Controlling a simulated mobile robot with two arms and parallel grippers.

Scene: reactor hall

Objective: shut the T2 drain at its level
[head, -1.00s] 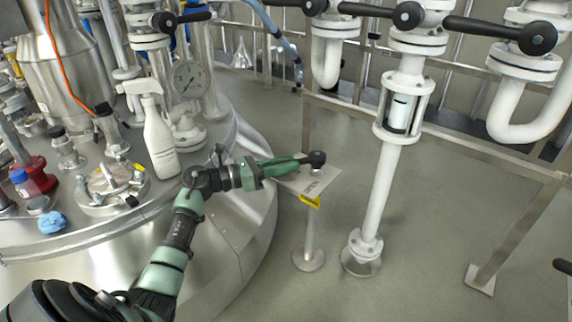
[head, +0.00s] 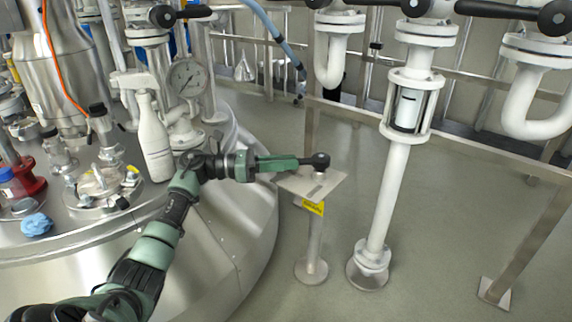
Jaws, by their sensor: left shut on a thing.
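A low pedestal (head: 314,242) stands beside the round steel vessel, with a flat metal plate (head: 330,184) on top and a yellow label (head: 314,207) on its front edge. The label's writing is too small to read. A black lever handle (head: 320,160) with a round hub sits over the plate. My left gripper (head: 296,162) comes in from the left, nearly level, with its green fingers shut on the lever's arm just left of the hub. The fingers hide most of that arm. My right gripper is out of view.
The vessel top (head: 100,219) at left carries a white spray bottle (head: 154,142), a pressure gauge (head: 187,78) and fittings close to my left arm. A white pipe with a sight glass (head: 408,108) stands right of the pedestal. Metal rails cross behind. Floor (head: 440,240) is open at right.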

